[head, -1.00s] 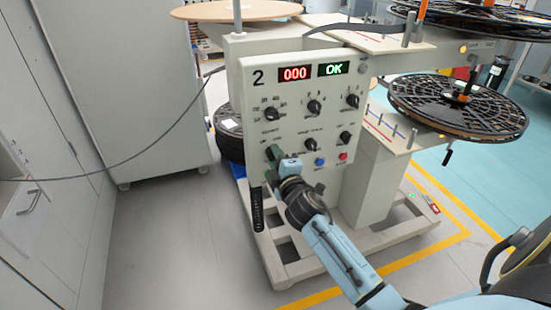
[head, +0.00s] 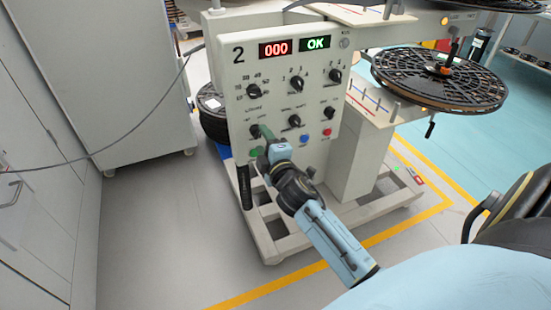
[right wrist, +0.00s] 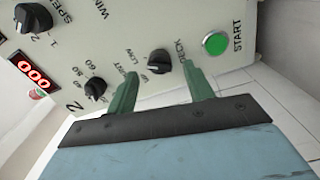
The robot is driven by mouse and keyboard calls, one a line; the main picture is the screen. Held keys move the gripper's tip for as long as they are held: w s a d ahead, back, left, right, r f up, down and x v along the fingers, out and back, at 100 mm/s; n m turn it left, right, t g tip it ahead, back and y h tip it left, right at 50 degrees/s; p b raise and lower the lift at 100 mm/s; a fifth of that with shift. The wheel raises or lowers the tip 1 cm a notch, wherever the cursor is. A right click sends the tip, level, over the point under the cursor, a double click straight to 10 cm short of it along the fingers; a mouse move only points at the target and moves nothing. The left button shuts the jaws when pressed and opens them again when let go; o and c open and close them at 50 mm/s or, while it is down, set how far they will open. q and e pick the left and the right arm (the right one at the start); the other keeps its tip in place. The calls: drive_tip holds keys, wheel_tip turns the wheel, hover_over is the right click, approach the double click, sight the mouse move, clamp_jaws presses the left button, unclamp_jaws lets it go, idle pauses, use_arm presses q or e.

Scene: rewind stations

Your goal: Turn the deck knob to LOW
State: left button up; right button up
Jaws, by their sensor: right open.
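The deck knob (right wrist: 158,62) is a black knob on the panel, with DECK and LOW printed beside it in the right wrist view. My right gripper (right wrist: 162,84) is open, its two green fingers on either side of the knob, with a gap visible to each. I cannot tell for certain which mark the knob points to. In the head view my right gripper (head: 262,136) is at the lower left of the station 2 panel (head: 283,75), and its fingers largely hide the knob. My left gripper is not in view.
The green START button (right wrist: 215,43) is close beside one finger. Another black knob (right wrist: 95,88) is beyond the other finger. The panel displays (head: 287,46) read 000 and OK. A black reel (head: 440,78) is mounted at the right. A cable (head: 100,145) crosses the left side.

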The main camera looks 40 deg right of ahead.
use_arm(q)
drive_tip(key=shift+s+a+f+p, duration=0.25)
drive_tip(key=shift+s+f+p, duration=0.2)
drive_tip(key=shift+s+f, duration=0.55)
use_arm(e)
drive_tip(key=v, duration=1)
drive_tip(key=shift+s, duration=0.25)
drive_tip(key=shift+a, duration=0.15)
